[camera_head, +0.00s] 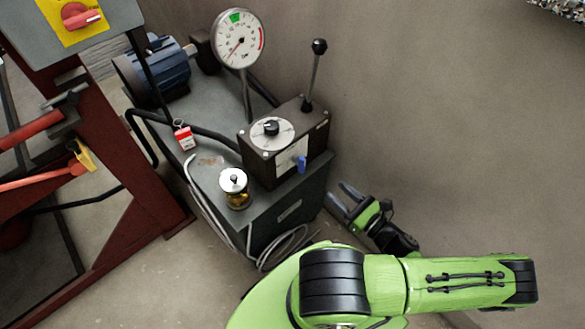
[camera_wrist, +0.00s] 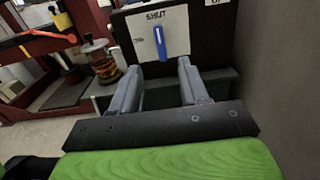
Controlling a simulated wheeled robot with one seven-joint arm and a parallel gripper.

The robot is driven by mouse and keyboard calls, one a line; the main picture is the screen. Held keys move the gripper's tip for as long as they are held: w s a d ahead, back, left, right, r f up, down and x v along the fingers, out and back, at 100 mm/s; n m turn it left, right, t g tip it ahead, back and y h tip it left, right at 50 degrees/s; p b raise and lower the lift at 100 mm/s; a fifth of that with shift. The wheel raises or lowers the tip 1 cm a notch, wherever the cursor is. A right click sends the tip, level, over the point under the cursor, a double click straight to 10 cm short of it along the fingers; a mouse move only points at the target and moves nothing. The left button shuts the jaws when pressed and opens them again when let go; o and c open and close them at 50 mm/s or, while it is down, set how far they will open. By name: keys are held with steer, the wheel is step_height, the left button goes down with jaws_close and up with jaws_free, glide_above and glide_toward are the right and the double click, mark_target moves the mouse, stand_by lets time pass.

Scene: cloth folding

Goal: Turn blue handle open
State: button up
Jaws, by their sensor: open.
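The blue handle (camera_head: 302,163) is on the front face of a dark box (camera_head: 262,168) on the grey machine. In the wrist view the blue handle (camera_wrist: 158,40) stands nearly upright on a white plate (camera_wrist: 178,22) lettered "SHUT" above it. My gripper (camera_head: 340,197) is to the right of and below the box in the head view. In the wrist view my gripper (camera_wrist: 162,66) is open, with the handle beyond and between its two fingertips. The fingers look empty, and I see no contact with the handle.
A glass jar (camera_head: 235,188) with amber content stands on the machine; it shows left in the wrist view (camera_wrist: 104,62). A black-knobbed lever (camera_head: 315,75) and a gauge (camera_head: 238,40) rise above the machine. A red frame (camera_head: 130,185) stands left. Bare wall (camera_head: 450,120) is at right.

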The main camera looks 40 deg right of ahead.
mark_target(305, 164)
steer(key=w+b, duration=0.1)
steer(key=w, duration=0.4)
steer(key=w+b, duration=0.1)
steer(key=w, duration=0.4)
steer(key=w+b, duration=0.1)
steer(key=w, duration=0.4)
steer(key=shift+w+a, duration=0.2)
steer(key=shift+a, duration=0.05)
steer(key=shift+r, duration=0.1)
jaws_close()
